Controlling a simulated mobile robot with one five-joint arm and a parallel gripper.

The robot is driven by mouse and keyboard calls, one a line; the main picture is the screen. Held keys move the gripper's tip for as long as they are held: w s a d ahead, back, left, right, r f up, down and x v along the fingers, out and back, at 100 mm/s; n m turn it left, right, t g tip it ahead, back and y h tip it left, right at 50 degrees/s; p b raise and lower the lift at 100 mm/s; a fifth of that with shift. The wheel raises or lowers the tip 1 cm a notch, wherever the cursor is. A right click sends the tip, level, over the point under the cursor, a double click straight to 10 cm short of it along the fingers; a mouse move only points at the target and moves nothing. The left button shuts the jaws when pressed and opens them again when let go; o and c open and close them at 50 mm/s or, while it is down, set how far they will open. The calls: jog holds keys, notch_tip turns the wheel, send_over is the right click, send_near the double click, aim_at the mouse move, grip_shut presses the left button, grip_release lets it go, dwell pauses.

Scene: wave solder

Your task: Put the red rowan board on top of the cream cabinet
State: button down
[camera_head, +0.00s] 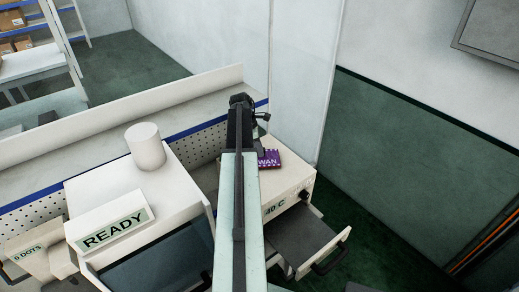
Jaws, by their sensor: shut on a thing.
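A purple board (269,158) with white lettering ending in "WAN" shows just right of my arm; it looks purple rather than red. It appears at the top of the cream cabinet (297,181), toward its back left part. I cannot tell whether it rests there or hangs just above. The cabinet has a "40 C" label, a dark knob and an open drawer at its front. My gripper (261,150) is shut on the board, mostly hidden behind my arm; its fingertips and the board's left part are not clear.
A white machine with a "READY" sign (111,228) and a white cylinder (146,147) on top stands left of the cabinet. The open drawer (306,243) juts out toward the lower right. A bench with a perforated panel runs behind. Green floor is open at right.

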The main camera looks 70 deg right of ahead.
jog(key=shift+f+b, duration=0.4)
jog(key=shift+f, duration=0.1)
dwell(0.5)
jog(key=c, duration=1.1)
grip_release()
jog(key=shift+o, duration=0.2)
jog(key=p+v, duration=0.7)
jog(key=shift+s+r, duration=0.1)
jog(key=shift+w+a+r, duration=0.15)
jog(key=shift+w+r, duration=0.1)
jog(key=shift+r, duration=0.1)
